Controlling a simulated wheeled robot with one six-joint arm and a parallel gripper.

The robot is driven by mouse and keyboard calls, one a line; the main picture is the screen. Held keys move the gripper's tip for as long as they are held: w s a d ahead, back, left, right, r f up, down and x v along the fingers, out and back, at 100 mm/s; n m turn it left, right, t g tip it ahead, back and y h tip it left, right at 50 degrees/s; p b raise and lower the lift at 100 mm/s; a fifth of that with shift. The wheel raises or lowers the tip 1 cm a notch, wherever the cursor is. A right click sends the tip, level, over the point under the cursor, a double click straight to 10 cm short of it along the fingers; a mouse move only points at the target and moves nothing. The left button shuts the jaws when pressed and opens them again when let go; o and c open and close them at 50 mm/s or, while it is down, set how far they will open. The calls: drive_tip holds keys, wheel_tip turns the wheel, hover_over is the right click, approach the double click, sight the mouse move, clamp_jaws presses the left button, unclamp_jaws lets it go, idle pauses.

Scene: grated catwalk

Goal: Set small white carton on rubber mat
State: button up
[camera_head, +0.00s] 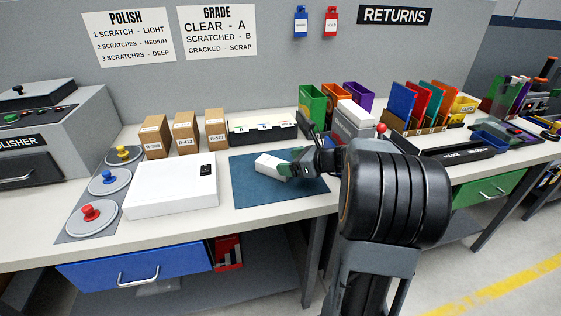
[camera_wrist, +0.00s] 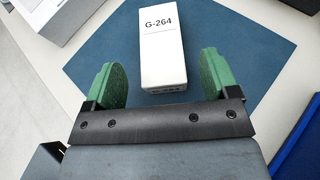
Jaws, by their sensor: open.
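A small white carton (camera_head: 269,165) rests on the dark blue rubber mat (camera_head: 244,189) on the workbench. In the wrist view the carton (camera_wrist: 162,50) carries the label "G-264" and lies wholly within the mat (camera_wrist: 235,50). My gripper (camera_head: 290,166) is just to the right of the carton in the head view. In the wrist view my gripper (camera_wrist: 163,78) has its two green pads wide apart, one on each side of the carton's near end. A gap shows between each pad and the carton.
A white box (camera_head: 172,187) stands left of the mat. Several brown cartons (camera_head: 184,133) and a black tray of cards (camera_head: 262,128) stand behind. Grey boxes (camera_head: 353,122) and coloured bins crowd the right rear. The mat's front part is clear.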

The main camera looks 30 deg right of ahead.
drive_tip(key=v, duration=0.6)
drive_tip(key=shift+s+d+r+p, duration=0.15)
drive_tip(key=shift+s+p, duration=0.05)
drive_tip(key=shift+p, duration=0.15)
drive_tip(key=s+a+f+n+g, duration=0.1)
drive_tip(key=a+n+g, duration=0.1)
drive_tip(key=a+n, duration=0.1)
drive_tip(key=s+a+f+n+g, duration=0.1)
drive_tip(key=s+a+n+g, duration=0.1)
drive_tip(key=a+n, duration=0.2)
drive_tip(key=s+a+f+n+g, duration=0.1)
drive_tip(key=s+a+n+g, duration=0.1)
drive_tip(key=a, duration=0.3)
drive_tip(key=shift+s+f+n+h, duration=0.15)
drive_tip(key=shift+f+n+h, duration=0.25)
drive_tip(key=shift+n, duration=0.4)
drive_tip(key=s+a+f+n+g+h, duration=0.1)
drive_tip(key=s+a+n+h, duration=0.1)
drive_tip(key=n, duration=0.7)
drive_tip(key=s+a+f+n+g+h, duration=0.1)
drive_tip(key=s+a+f+n+h, duration=0.1)
drive_tip(key=s+n, duration=0.5)
drive_tip(key=a+n+h, duration=0.1)
drive_tip(key=n+h, duration=0.1)
drive_tip(key=shift+f+n+h, duration=0.3)
